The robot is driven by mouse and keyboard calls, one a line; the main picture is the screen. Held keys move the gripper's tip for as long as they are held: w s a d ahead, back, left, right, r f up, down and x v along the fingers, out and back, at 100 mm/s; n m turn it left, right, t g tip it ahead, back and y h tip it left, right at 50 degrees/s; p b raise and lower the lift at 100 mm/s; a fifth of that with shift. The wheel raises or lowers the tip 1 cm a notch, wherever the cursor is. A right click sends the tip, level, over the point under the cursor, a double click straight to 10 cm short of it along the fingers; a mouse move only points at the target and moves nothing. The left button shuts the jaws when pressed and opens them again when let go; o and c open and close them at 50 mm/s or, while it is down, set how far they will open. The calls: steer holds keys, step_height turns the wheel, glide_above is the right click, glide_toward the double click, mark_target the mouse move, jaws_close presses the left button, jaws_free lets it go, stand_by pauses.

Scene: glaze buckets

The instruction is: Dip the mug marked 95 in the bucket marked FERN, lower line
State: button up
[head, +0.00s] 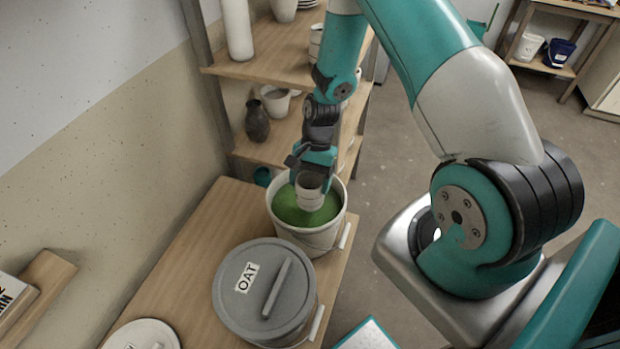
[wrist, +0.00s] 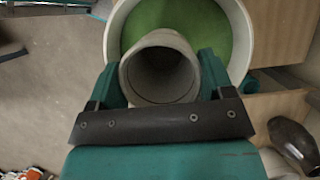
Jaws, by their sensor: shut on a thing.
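A pale grey mug (head: 310,190) is held by my gripper (head: 313,172) over an open white bucket (head: 308,237) with green glaze (head: 290,206) inside. In the wrist view the fingers grip the mug (wrist: 160,75) from both sides, and I look into its hollow top. The mug's lower end is at or just above the glaze; I cannot tell whether it touches. No number on the mug is readable. No label shows on the green bucket, which also shows in the wrist view (wrist: 247,45).
A grey-lidded bucket marked OAT (head: 265,290) stands in front of the green one on the wooden bench (head: 190,262). A white lid (head: 142,335) lies at the near edge. A shelf with pots (head: 256,122) stands behind.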

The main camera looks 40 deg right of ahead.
steer(key=shift+f+b, duration=0.55)
steer(key=shift+f, duration=0.5)
steer(key=shift+f+b, duration=1.65)
steer(key=shift+f, duration=0.8)
steer(key=shift+r, duration=0.15)
stand_by(0.5)
steer(key=shift+r+p, duration=2.15)
steer(key=shift+r, duration=0.45)
steer(key=shift+r, duration=0.1)
step_height(320, 180, up, 7)
steer(key=p, duration=0.6)
steer(key=shift+r, duration=0.2)
